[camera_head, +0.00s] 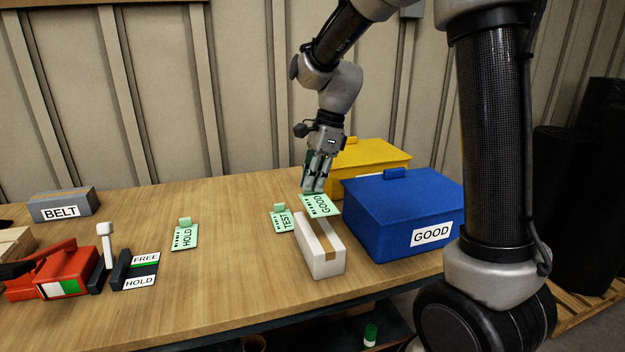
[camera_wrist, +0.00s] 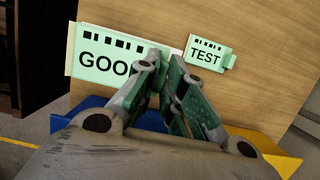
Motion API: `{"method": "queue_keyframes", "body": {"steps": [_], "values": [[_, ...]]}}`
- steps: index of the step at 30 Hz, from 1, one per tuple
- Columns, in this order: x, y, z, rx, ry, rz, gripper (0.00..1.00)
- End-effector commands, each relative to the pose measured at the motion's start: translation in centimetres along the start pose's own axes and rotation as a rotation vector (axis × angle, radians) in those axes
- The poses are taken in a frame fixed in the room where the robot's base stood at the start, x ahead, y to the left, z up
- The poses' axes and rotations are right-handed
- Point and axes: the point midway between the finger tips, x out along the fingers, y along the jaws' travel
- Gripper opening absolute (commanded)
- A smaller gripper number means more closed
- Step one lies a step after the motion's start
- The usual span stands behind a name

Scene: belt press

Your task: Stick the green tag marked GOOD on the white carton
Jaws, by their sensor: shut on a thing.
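The green tag marked GOOD (camera_head: 321,206) is held by my gripper (camera_head: 313,190), which is shut on its edge. The tag is at the far end of the white carton (camera_head: 318,252), seeming to overlap its top; I cannot tell whether it touches. The carton has a brown tape strip and stands on the table left of the blue box. In the wrist view the GOOD tag (camera_wrist: 100,60) lies ahead of my closed fingers (camera_wrist: 162,70), which hide part of its lettering. The carton is not clearly identifiable in the wrist view.
A green TEST tag (camera_head: 281,218) lies just left of the carton, and a HOLD tag (camera_head: 184,236) farther left. A blue box marked GOOD (camera_head: 385,235) and a yellow box (camera_head: 375,155) stand close on the right.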

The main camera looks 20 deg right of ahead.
Motion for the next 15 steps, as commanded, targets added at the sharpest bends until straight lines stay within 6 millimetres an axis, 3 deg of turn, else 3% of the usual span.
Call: {"method": "queue_keyframes", "body": {"steps": [5, 15], "values": [[0.5, 0.0, -0.1, 0.0, 0.0, 0.001, 0.0], [3.6, 0.0, -1.0, 0.0, 0.001, 0.003, 0.0]]}}
